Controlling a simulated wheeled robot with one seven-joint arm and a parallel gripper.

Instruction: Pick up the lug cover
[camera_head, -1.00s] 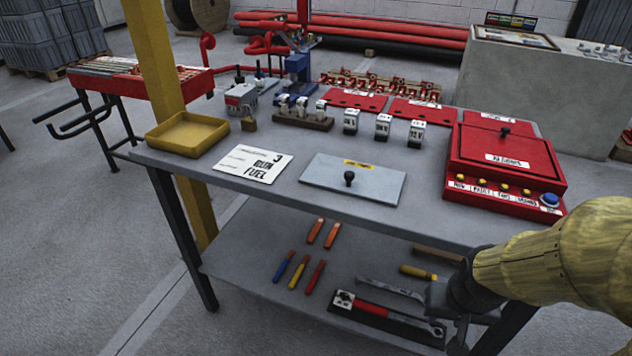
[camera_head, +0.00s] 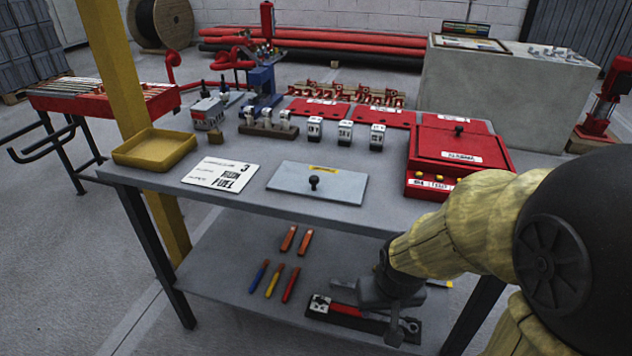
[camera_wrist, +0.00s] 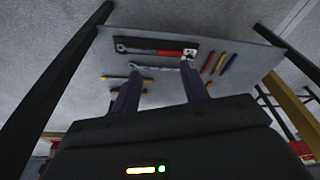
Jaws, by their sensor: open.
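A flat light-grey plate (camera_head: 335,192) with a black knob (camera_head: 314,182) and a yellow label lies on the grey table top; it looks like the lug cover. It lies left of the red box and right of the white "FUEL" card. My gripper (camera_head: 402,332) is low in front of the table, below the top's level and to the right of the plate. The wrist view looks toward the lower shelf; I cannot make out the plate there.
The table top (camera_head: 250,205) carries a yellow tray (camera_head: 153,150), a white card (camera_head: 220,175), a red box (camera_head: 455,150) and several small blocks. Tools lie on the lower shelf (camera_head: 215,270). A yellow post (camera_head: 112,65) stands at the left. Air above the plate is clear.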

